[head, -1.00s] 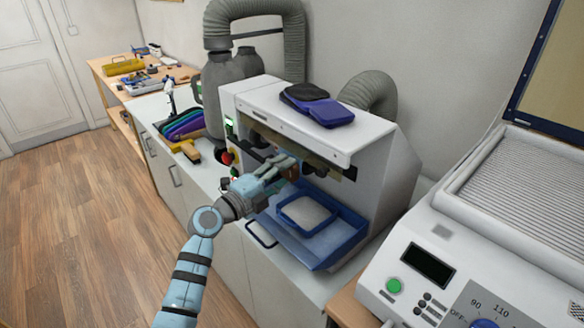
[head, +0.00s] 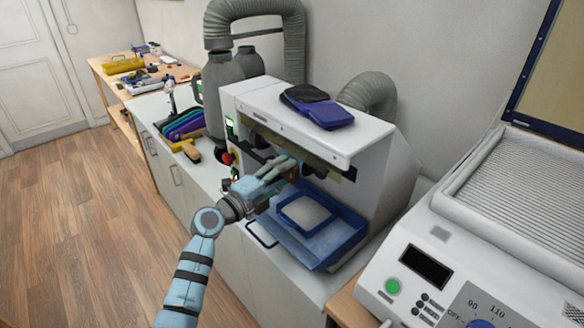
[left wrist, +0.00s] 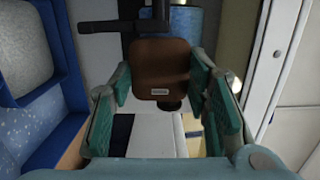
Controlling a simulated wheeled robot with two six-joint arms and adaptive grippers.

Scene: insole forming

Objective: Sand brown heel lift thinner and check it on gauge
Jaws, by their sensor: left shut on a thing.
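The brown heel lift (left wrist: 166,66) is a rounded brown piece with a small pale label, seen in the left wrist view between the green pads of my left gripper (left wrist: 165,85). My left gripper (head: 288,170) is shut on it, inside the front opening of the white sanding machine (head: 385,160). In the left wrist view a blue cylinder (left wrist: 196,30) and a black bar (left wrist: 105,27) lie behind the lift's upper edge. I cannot tell whether the lift touches the cylinder. My right gripper is out of view. I cannot make out the gauge.
A blue tray (head: 345,240) with a pale pad sits below the opening. Dark and purple pieces (head: 320,108) lie on top of the machine. A grey heating unit (head: 470,250) stands at the right. Colored pieces (head: 183,125) stand left of the machine.

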